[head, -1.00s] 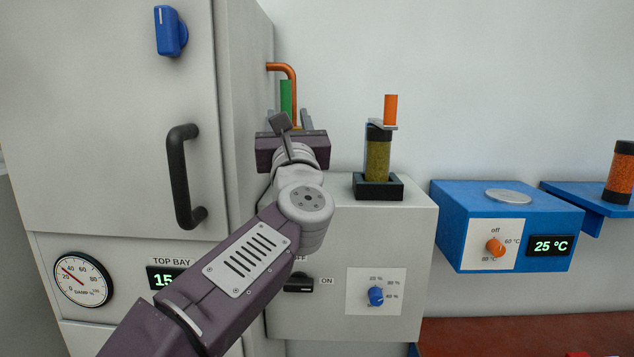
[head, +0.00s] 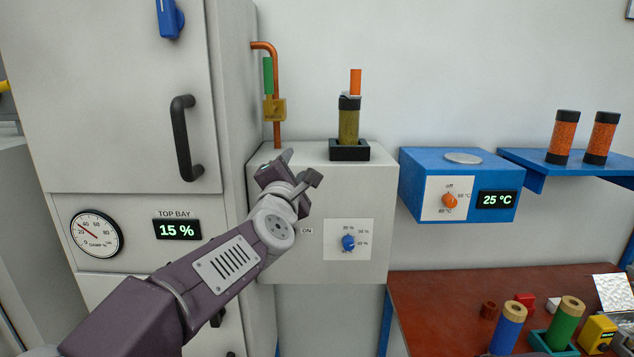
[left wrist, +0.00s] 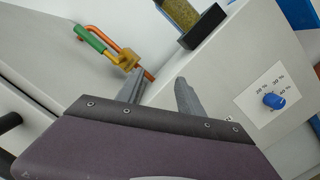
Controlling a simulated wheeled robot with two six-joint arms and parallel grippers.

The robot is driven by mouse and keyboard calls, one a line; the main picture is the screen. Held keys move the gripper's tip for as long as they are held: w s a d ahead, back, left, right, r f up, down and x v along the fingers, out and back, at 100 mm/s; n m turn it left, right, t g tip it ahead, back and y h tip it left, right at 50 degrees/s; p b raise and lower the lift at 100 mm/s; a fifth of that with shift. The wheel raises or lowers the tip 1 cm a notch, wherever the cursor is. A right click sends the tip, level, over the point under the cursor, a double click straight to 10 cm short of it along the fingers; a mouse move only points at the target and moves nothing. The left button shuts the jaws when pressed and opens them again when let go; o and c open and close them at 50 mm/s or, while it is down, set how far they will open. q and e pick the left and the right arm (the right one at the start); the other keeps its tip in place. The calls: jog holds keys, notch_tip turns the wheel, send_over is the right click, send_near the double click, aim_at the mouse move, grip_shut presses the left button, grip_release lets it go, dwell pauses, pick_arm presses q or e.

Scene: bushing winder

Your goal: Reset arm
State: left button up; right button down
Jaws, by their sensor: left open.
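My left gripper (head: 290,172) is in front of the upper left part of the grey box (head: 330,190) in the head view. Its jaws are open with nothing between them; both fingers (left wrist: 160,90) show in the left wrist view. Behind it a copper pipe (head: 277,90) carries a brass valve (head: 275,109) with a green handle (head: 268,75) standing upright; the handle also shows in the left wrist view (left wrist: 90,39). The gripper is apart from the valve. My right gripper is not in view.
A cabinet (head: 130,110) with a black handle stands on the left. A green-filled cylinder (head: 348,125) sits on the grey box. A blue heater (head: 420,205), a blue shelf (head: 535,168) with two orange cylinders and a red-brown bench (head: 440,300) with spools (head: 508,325) lie to the right.

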pick_arm(q)
jog(key=s+a+f+m+g, duration=0.25)
jog(key=f+m, duration=0.25)
jog(key=f, duration=0.5)
jog(key=s+a+f+m+g, duration=0.1)
jog(key=s+f+m+g, duration=0.3)
jog(key=f, duration=0.7)
jog(key=s+a+f+m+g, duration=0.25)
jog(key=f+m, duration=0.25)
jog(key=f, duration=0.5)
jog(key=s+a+f+m+g+y, duration=0.1)
jog(key=s+a+f+m+g, duration=0.2)
jog(key=s+f, duration=0.4)
jog(key=s+a+f+m+g, duration=0.4)
jog(key=s+f, duration=0.3)
jog(key=s, duration=0.8)
jog(key=shift+s+f+m+g+y, duration=0.2)
jog(key=shift+f+m+g+y, duration=0.15)
jog(key=shift+m+g, duration=0.45)
